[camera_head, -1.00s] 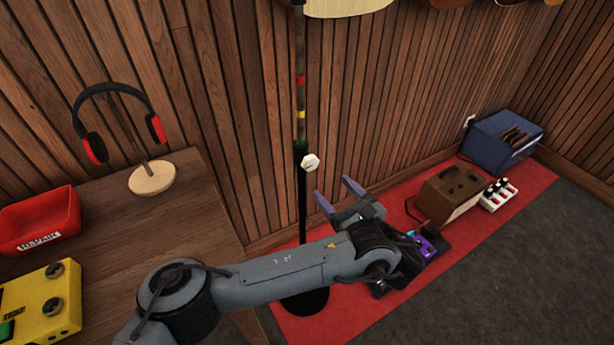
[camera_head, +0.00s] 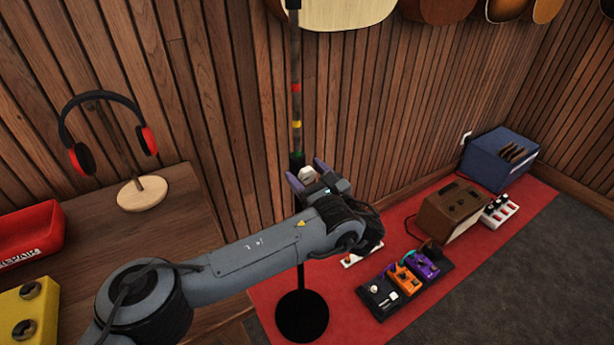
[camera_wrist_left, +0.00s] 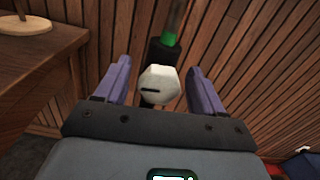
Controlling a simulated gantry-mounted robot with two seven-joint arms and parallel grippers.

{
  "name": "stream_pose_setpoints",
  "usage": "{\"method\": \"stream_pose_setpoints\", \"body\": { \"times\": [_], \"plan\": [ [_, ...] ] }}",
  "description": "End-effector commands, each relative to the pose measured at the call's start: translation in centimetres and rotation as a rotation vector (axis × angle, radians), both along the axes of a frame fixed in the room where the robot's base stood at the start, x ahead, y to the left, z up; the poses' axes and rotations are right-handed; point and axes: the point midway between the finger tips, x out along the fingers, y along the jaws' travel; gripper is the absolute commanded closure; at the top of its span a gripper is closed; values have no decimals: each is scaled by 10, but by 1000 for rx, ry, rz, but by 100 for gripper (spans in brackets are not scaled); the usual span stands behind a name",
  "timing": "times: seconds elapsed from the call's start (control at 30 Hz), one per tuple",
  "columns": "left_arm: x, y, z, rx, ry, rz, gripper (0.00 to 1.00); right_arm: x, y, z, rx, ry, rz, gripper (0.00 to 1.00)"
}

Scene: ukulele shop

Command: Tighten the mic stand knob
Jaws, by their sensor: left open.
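The mic stand (camera_head: 295,140) is a thin upright pole with red, yellow and green bands and a round black base (camera_head: 302,316). Its white knob (camera_head: 307,173) sits just below the green band. My left gripper (camera_head: 305,174) is open at the knob, its purple fingers on either side. In the left wrist view the faceted knob (camera_wrist_left: 158,85) with a dark slot lies between the two fingers, with a gap on each side. My arm hides part of the pole. My right gripper is not in view.
A wooden table (camera_head: 90,245) at the left holds headphones on a stand (camera_head: 143,192), a red bin (camera_head: 30,230) and a yellow box (camera_head: 25,315). Pedals (camera_head: 405,280) and a brown amp (camera_head: 450,210) sit on the red mat (camera_head: 270,290). Guitars hang above.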

Motion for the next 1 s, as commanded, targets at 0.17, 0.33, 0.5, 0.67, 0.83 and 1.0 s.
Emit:
{"method": "stream_pose_setpoints", "body": {
  "times": [0.17,0.33,0.5,0.67,0.83,1.0],
  "plan": [
    [1,1,0,0,0,0,31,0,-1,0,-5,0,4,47],
    [1,1,0,0,0,0,40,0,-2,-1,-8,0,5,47],
    [1,1,0,0,0,0,66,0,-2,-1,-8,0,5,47],
    [1,1,0,1,1,0,84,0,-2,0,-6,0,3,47],
    [1,0,5,48,30,0,84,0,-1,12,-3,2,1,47],
    [1,0,2,108,67,0,84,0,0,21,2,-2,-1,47]
  ]
}}
